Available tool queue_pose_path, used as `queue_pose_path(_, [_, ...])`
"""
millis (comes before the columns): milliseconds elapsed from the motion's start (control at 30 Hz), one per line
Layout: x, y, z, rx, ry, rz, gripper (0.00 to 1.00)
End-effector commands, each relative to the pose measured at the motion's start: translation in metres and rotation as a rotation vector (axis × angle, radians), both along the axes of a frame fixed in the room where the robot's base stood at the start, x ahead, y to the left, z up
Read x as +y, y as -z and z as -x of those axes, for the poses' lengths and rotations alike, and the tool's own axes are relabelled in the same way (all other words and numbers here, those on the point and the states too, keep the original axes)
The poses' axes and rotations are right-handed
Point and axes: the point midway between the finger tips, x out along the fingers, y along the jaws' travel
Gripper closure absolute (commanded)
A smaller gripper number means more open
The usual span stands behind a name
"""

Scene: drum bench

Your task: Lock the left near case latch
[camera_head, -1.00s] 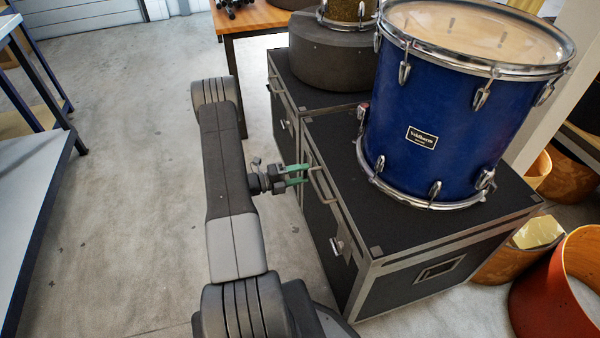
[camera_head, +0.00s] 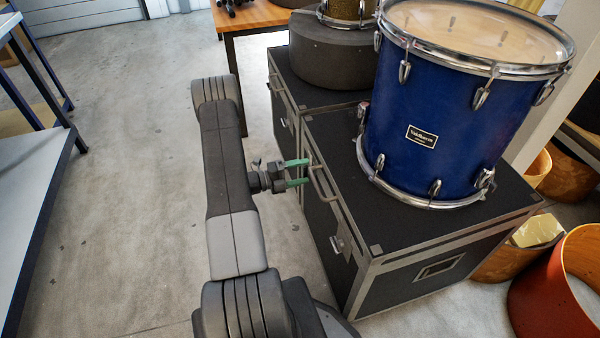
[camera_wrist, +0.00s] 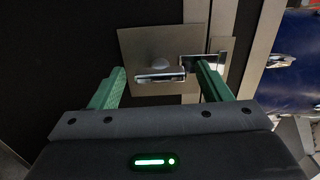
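The near case (camera_head: 395,228) is a black box with metal edging, under a blue drum. My gripper (camera_head: 304,172) has green fingers and is at the case's left side, by its farther latch, which is hard to make out in the head view. In the wrist view that latch is a metal plate (camera_wrist: 135,48) with a turn piece (camera_wrist: 158,75) and a bright bracket (camera_wrist: 207,62) toward the lid edge. My gripper (camera_wrist: 162,78) is open there, one finger on each side of the turn piece. Finger contact is unclear; nothing is visibly clamped.
A second latch (camera_head: 337,244) and a handle (camera_head: 322,186) are on the same case side. The blue drum (camera_head: 435,110) stands on the lid. Another case (camera_head: 300,92) with a dark round case (camera_head: 330,55) is behind. The floor at left (camera_head: 130,200) is clear.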

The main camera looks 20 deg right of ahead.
Motion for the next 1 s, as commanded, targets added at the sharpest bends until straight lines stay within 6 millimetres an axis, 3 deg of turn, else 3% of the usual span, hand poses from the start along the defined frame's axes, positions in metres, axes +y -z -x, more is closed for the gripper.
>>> queue_pose_path(233, [0.003,0.0,0.0,-0.001,0.0,0.0,0.29])
queue_pose_path(367, [0.016,-0.001,-0.002,-0.001,-0.003,0.0,0.29])
queue_pose_path(800, [0.1,-0.001,-0.007,-0.001,-0.004,0.0,0.29])
queue_pose_path(1000, [0.127,0.0,-0.008,-0.002,-0.003,0.0,0.29])
